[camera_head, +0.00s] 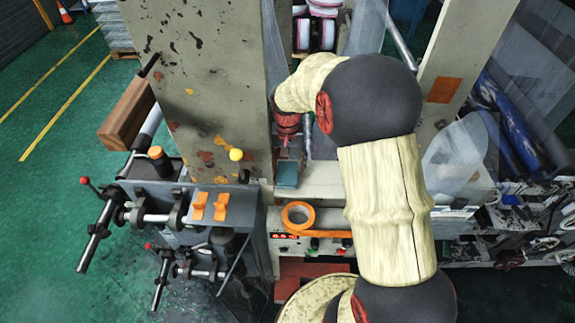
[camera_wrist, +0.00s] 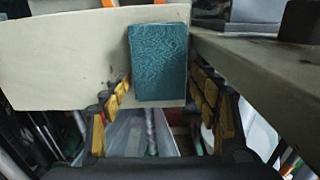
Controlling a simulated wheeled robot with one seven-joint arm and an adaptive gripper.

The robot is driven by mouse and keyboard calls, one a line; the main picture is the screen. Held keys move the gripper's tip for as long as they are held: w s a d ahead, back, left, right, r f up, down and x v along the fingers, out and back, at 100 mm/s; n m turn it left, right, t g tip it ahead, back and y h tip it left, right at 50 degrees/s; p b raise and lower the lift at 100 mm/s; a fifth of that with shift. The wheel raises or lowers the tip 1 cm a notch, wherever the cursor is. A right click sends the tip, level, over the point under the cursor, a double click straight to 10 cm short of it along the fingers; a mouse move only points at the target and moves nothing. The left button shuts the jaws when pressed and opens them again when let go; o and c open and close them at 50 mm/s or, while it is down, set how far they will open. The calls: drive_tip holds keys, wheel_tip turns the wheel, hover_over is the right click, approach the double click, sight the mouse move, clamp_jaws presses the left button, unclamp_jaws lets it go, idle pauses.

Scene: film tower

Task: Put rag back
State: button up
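The rag is a flat teal rectangle. In the head view the rag (camera_head: 287,174) shows as a small teal patch on the machine, just below the end of my arm. My gripper (camera_wrist: 160,88) has its yellow-padded fingers spread, one to each side of the rag, with narrow gaps visible. Whether the rag lies between the fingertips or beyond them is hard to tell. In the head view my gripper is mostly hidden by my arm and the machine.
An orange tape roll (camera_head: 298,216) lies on the ledge above a control panel (camera_head: 290,244). A tall beige column (camera_head: 205,90) stands close left of my arm. Handles and levers (camera_head: 140,215) jut out at the left. Green floor (camera_head: 60,230) is open further left.

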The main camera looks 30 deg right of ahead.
sight(288, 167)
drive_tip(key=shift+o, duration=0.4)
drive_tip(key=shift+r, duration=0.55)
wheel_tip(288, 167, up, 11)
drive_tip(key=b, duration=0.2)
drive_tip(key=shift+r, duration=0.1)
